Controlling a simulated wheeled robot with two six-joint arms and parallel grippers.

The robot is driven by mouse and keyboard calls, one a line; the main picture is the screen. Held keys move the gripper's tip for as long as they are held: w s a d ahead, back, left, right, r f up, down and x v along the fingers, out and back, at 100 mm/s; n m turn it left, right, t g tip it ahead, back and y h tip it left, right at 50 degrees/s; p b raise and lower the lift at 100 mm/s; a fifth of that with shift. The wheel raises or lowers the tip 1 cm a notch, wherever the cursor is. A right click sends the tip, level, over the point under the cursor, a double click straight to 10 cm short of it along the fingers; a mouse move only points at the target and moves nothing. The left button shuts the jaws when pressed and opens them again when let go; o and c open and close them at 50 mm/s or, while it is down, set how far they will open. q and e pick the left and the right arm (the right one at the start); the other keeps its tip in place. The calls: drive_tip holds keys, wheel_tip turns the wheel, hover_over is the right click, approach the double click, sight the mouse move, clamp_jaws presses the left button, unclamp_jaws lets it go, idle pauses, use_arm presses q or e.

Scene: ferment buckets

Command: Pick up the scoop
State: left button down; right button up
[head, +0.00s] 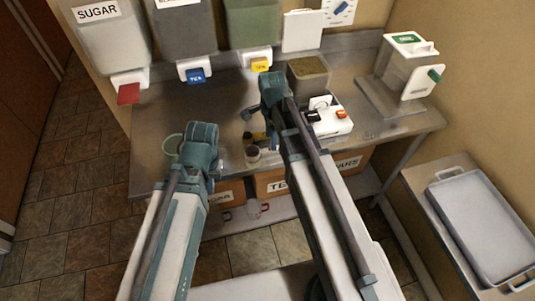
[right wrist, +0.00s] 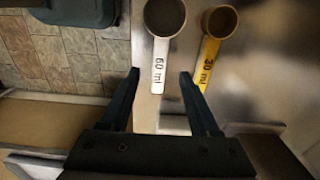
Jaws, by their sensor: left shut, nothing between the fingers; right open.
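Two scoops lie side by side in the right wrist view. One has a white handle marked 60 ml (right wrist: 160,62), the other a yellow handle marked 30 ml (right wrist: 208,62); both have round, dark-looking bowls. My right gripper (right wrist: 162,85) is open, with the white handle's end between or just beyond its fingertips; I cannot tell the height gap. The yellow scoop is outside the right finger. In the head view, small scoop-like items (head: 253,153) show beside my right arm, partly hidden. My left gripper (head: 202,150) is shut and empty near the table's front edge.
Bins, one labelled SUGAR (head: 98,35), hang above the steel table (head: 225,105). A grey tray (head: 485,225) is at right.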

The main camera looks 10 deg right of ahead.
sight(266, 151)
drive_tip(key=shift+d+f+b, duration=0.1)
drive_tip(key=shift+f+b, duration=2.55)
drive_tip(key=shift+f, duration=0.05)
drive_tip(key=shift+r, duration=0.1)
clamp_jaws()
